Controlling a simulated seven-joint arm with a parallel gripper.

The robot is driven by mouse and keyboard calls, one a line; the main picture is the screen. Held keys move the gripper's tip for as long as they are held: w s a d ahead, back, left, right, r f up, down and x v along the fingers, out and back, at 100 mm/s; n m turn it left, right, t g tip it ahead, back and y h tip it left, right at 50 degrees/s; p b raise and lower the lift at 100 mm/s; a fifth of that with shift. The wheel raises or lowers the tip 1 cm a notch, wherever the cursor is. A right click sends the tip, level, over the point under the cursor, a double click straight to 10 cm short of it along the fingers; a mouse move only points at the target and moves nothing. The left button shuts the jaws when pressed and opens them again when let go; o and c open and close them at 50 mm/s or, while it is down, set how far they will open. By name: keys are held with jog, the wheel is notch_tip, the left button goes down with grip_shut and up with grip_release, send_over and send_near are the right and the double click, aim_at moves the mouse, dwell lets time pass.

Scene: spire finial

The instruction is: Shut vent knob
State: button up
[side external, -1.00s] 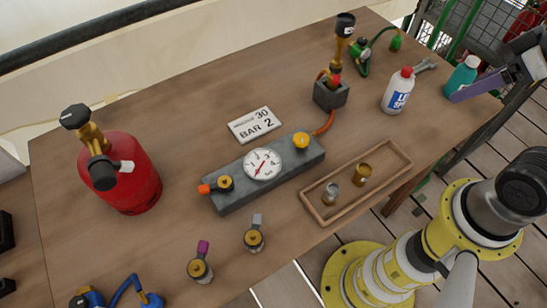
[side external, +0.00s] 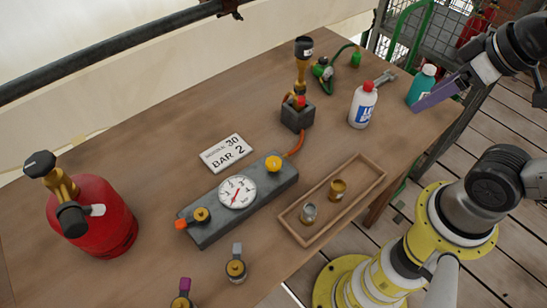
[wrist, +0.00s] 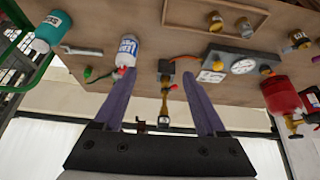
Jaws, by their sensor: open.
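A grey manifold block (side external: 218,228) lies mid-table with a round white gauge (side external: 237,191). A yellow knob (side external: 273,163) sits at its right end; a brass fitting (side external: 201,215) with an orange tip (side external: 181,224) is at its left end. I cannot tell which is the vent knob. The block also shows at upper right in the wrist view (wrist: 237,55). My gripper (wrist: 159,74) is open with two purple fingers and nothing held between them. In the side view a purple finger (side external: 438,96) is at the table's right end, beside the teal bottle, away from the block.
A brass torch (side external: 302,70) stands in a dark block, joined to the manifold by an orange hose.

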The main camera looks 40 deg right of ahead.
jog(key=w+a+r+n, duration=0.2)
jog(key=w+r+n, duration=0.3)
jog(key=w+n, duration=0.1)
jog(key=n+g, duration=0.6)
jog(key=n, duration=0.3)
send_over(274, 161)
notch_tip(274, 161, down, 11)
notch_tip(274, 161, down, 13)
jog(key=shift+f, duration=0.1)
grip_shut()
